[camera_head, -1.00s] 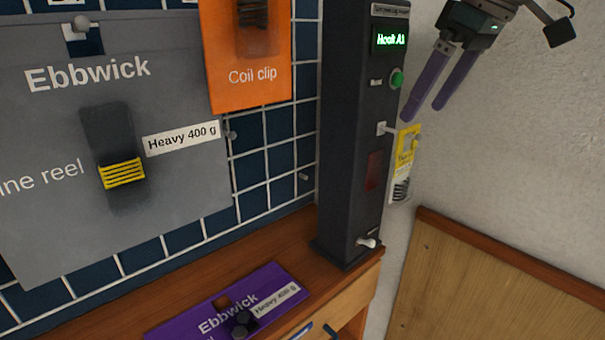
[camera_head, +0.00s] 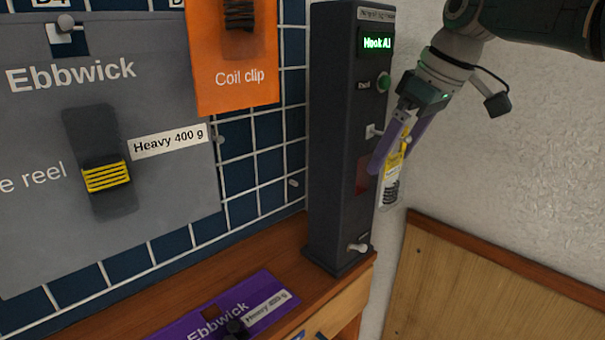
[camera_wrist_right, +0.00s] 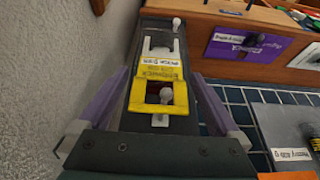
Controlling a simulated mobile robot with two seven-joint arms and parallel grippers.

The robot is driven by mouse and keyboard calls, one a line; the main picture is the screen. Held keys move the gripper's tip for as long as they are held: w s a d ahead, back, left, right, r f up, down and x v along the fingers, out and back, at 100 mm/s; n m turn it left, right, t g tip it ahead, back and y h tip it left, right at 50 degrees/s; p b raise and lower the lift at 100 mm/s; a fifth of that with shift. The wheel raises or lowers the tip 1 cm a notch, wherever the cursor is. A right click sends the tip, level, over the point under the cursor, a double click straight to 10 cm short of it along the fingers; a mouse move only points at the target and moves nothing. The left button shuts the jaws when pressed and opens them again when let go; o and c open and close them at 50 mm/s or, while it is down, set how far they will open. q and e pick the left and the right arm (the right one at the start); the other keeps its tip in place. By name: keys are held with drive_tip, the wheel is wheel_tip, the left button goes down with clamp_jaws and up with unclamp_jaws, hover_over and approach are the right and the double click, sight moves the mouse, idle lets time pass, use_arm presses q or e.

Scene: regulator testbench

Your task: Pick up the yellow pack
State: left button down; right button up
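The yellow pack (camera_head: 392,172), yellow above with a clear lower part, hangs on the right side of the dark test column (camera_head: 335,150). In the right wrist view the pack (camera_wrist_right: 157,72) hangs on a peg with a pale knob, in front of the column. My right gripper (camera_head: 393,160) is open, with its purple fingers on either side of the pack. In the wrist view the open fingers (camera_wrist_right: 157,90) show gaps to the pack on both sides. Part of the pack is hidden behind a finger in the head view. My left gripper is not in view.
The column has a lit display (camera_head: 377,42) and a green button (camera_head: 383,83). A grey Ebbwick pack (camera_head: 180,185) and an orange Coil clip pack (camera_head: 235,95) hang on the grid wall. A purple pack (camera_head: 225,315) lies on the wooden bench (camera_head: 275,250). The pale wall is close at right.

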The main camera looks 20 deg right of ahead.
sight(400, 172)
drive_tip(key=c, duration=1.4)
drive_tip(key=shift+r, duration=0.9)
drive_tip(key=shift+s+d+f+p, duration=0.1)
drive_tip(key=shift+s+d+p, duration=0.25)
drive_tip(key=shift+s, duration=0.1)
drive_tip(key=shift+s+d+p, duration=0.15)
drive_tip(key=shift+s+p, duration=0.05)
drive_tip(key=shift+s, duration=0.35)
drive_tip(key=shift+s+d+p, duration=0.15)
drive_tip(key=shift+s+p, duration=0.05)
drive_tip(key=shift+s, duration=0.35)
drive_tip(key=s+d, duration=0.5)
drive_tip(key=s, duration=0.8)
drive_tip(key=shift+s+d+b, duration=0.15)
drive_tip(key=shift+s+b, duration=0.1)
drive_tip(key=shift+b, duration=0.1)
